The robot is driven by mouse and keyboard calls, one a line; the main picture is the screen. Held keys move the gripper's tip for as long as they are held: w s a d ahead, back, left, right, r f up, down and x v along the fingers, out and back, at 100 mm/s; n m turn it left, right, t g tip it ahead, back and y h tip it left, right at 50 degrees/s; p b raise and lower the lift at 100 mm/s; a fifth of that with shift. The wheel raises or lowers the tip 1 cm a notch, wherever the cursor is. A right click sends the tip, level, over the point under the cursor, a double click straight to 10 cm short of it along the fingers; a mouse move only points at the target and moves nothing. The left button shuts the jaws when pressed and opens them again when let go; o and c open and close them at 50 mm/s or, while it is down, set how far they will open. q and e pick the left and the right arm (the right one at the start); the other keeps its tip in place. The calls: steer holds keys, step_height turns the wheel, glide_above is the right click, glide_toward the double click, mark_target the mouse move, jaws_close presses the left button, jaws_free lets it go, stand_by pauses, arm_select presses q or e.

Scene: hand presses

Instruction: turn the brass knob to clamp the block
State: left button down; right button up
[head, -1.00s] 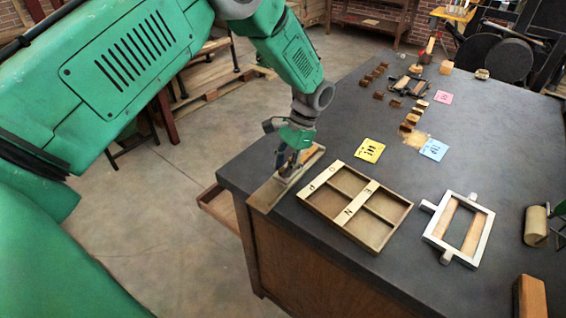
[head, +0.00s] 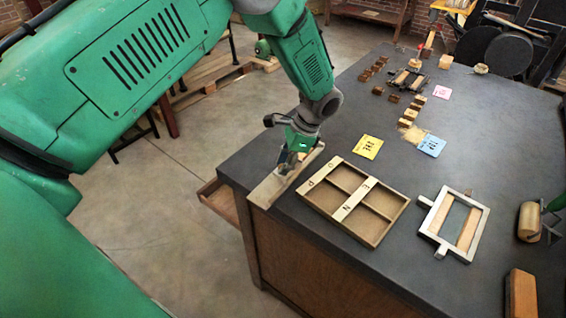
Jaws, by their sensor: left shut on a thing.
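My left gripper (head: 288,164) reaches down onto a long, narrow wooden fixture (head: 265,192) at the near left corner of the dark table. Its jaws are shut on a small part there, which I take to be the brass knob. The gripper covers the knob, so its surface and angle cannot be made out. A strip of wood (head: 313,157) shows in the fixture just right of the fingers and may be the block. Whether it is held tight cannot be seen.
A wooden tray with lettered strips (head: 375,240) lies close right of the fixture. A metal frame (head: 427,222) and a roller (head: 529,222) lie further right. A yellow card (head: 367,147), a blue card (head: 431,145) and several small blocks lie behind. The left table edge is close.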

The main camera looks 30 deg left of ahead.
arm_select(q)
steer(key=shift+s+d+f, duration=0.1)
steer(key=shift+d+f, duration=0.1)
steer(key=shift+d, duration=0.05)
steer(key=c, duration=1.4)
jaws_free()
steer(key=shift+w+r, duration=0.1)
steer(key=shift+w, duration=0.1)
steer(key=shift+r, duration=0.2)
steer(key=shift+w+d+r, duration=0.1)
steer(key=shift+w+r, duration=0.05)
steer(key=shift+r, duration=0.2)
steer(key=v, duration=1.1)
steer(key=shift+d, duration=0.2)
